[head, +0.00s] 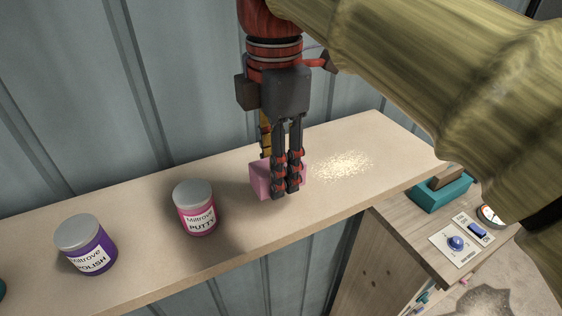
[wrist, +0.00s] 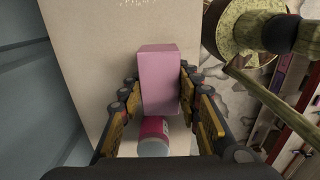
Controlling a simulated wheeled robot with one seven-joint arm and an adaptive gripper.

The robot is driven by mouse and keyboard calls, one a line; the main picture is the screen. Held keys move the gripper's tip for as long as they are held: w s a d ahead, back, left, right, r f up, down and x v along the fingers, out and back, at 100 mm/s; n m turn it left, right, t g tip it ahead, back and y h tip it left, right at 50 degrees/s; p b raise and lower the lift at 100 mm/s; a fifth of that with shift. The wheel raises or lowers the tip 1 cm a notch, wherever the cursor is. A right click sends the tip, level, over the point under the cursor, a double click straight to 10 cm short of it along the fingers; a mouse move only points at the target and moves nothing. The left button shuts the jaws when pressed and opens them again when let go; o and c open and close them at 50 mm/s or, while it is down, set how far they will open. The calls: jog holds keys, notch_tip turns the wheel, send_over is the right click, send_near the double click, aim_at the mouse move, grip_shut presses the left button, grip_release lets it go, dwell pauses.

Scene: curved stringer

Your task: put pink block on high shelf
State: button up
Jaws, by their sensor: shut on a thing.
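The pink block (head: 262,180) is at the high shelf (head: 232,237), between the fingers of my gripper (head: 287,188). My gripper points down and is shut on the block. In the wrist view the block (wrist: 160,78) stands between the two fingers (wrist: 161,100), with a finger against each side. The block is over the shelf top; I cannot tell for certain whether its bottom touches the surface. In the head view my fingers hide part of the block's right side.
A pink putty jar (head: 195,208) stands on the shelf left of the block, and a purple polish jar (head: 86,245) further left. Pale grains (head: 343,165) lie on the shelf to the right. A lower bench (head: 425,232) holds a teal box (head: 442,193) and a switch panel (head: 461,240).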

jog(key=shift+w+f, duration=0.2)
jog(key=shift+f, duration=0.05)
jog(key=shift+w+d+f+p, duration=0.15)
jog(key=shift+f+p, duration=0.1)
jog(key=shift+f, duration=0.7)
jog(key=shift+w+a+f+p, duration=0.1)
jog(key=shift+f+p, duration=0.15)
jog(key=shift+f, duration=0.65)
jog(key=shift+f, duration=0.1)
jog(key=o, duration=1.2)
notch_tip(320, 180, up, 12)
jog(key=shift+r+b, duration=0.15)
jog(key=shift+b, duration=0.2)
